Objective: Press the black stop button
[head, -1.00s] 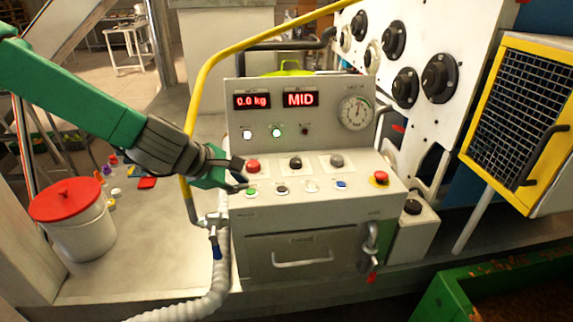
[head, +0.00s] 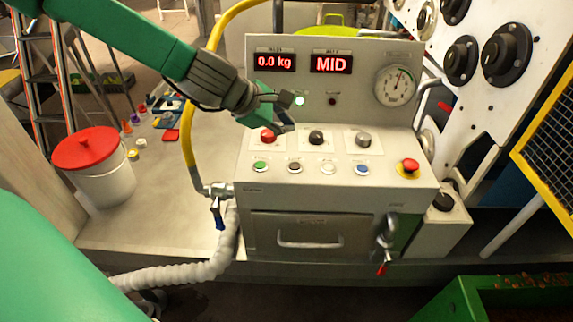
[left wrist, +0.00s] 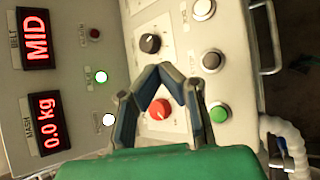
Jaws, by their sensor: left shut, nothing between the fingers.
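The black stop button (head: 294,167) is a small dark cap in a pale ring. It sits in the front row of the grey control panel (head: 340,188), between the green button (head: 261,166) and the white button (head: 328,168). In the left wrist view the black button (left wrist: 211,61) is in plain sight, right of the fingers. My left gripper (head: 288,126) is shut and empty. Its fingertips (left wrist: 163,70) are over the back row, between the red knob (head: 268,136) and the black knob (head: 316,137), behind the black button and apart from it. My right gripper is out of view.
A blue button (head: 361,169), a grey knob (head: 363,139) and a red emergency button (head: 410,166) are further right. Displays read "0.0 kg" and "MID". A yellow pipe (head: 187,130) rises left of the panel. A red-lidded bucket (head: 105,180) stands at left.

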